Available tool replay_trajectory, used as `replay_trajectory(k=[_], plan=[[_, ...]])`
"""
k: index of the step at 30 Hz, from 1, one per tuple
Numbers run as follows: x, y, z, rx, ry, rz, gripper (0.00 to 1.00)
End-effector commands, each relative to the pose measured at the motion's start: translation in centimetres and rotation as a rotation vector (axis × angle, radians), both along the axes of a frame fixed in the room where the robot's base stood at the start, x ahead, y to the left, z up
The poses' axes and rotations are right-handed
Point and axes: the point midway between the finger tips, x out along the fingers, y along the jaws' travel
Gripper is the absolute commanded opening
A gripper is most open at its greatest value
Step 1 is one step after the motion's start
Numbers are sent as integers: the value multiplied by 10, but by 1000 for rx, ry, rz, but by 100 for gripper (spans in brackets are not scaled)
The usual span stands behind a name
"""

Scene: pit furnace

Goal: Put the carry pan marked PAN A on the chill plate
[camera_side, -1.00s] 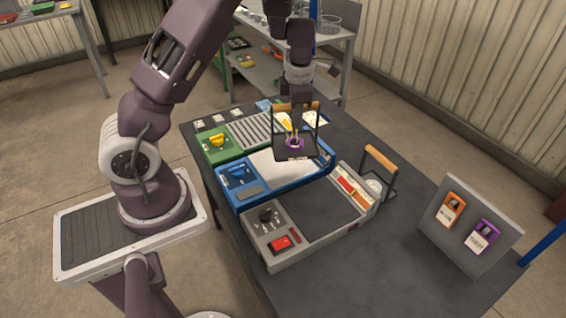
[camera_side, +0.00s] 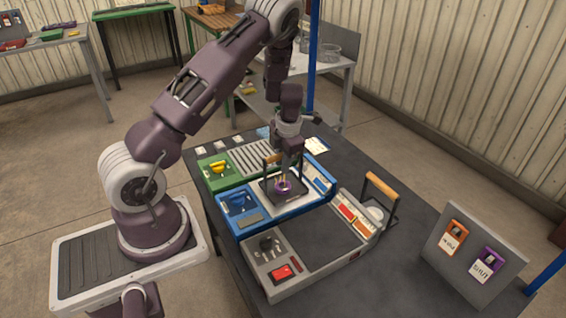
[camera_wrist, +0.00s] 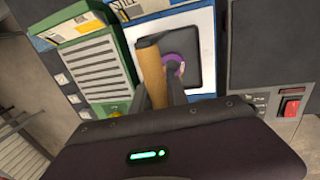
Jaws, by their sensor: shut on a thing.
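My gripper (camera_side: 284,154) is shut on the wooden handle (camera_wrist: 151,70) of a dark, square carry pan (camera_side: 270,191). A purple ring (camera_side: 284,187) with thin upright pieces sits in the pan. The pan is level, over the pale plate (camera_side: 300,176) of the blue unit (camera_side: 244,226), which looks like the chill plate. I cannot tell whether the pan touches the plate. In the wrist view the pan (camera_wrist: 190,45) lies inside the plate's pale border (camera_wrist: 207,40). No PAN A mark is readable on it. A second wooden-handled carrier (camera_side: 381,187) stands at the right.
The green unit (camera_side: 213,178) with a slatted top lies behind the blue one. A grey unit (camera_side: 262,253) with a dark top and red switch (camera_side: 281,272) lies in front. Bare table lies between.

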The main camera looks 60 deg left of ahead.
Motion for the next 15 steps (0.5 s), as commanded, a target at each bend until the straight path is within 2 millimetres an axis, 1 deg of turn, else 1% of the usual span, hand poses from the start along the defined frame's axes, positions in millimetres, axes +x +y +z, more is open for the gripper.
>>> replay_trajectory(k=[6, 7, 9, 10, 15], plan=[[0, 0, -2, 0, 0, -1, 0], [0, 0, -2, 0, 0, -1, 23], [0, 0, -2, 0, 0, -1, 37], [0, 0, -2, 0, 0, -1, 41], [0, 0, -2, 0, 0, -1, 41]])
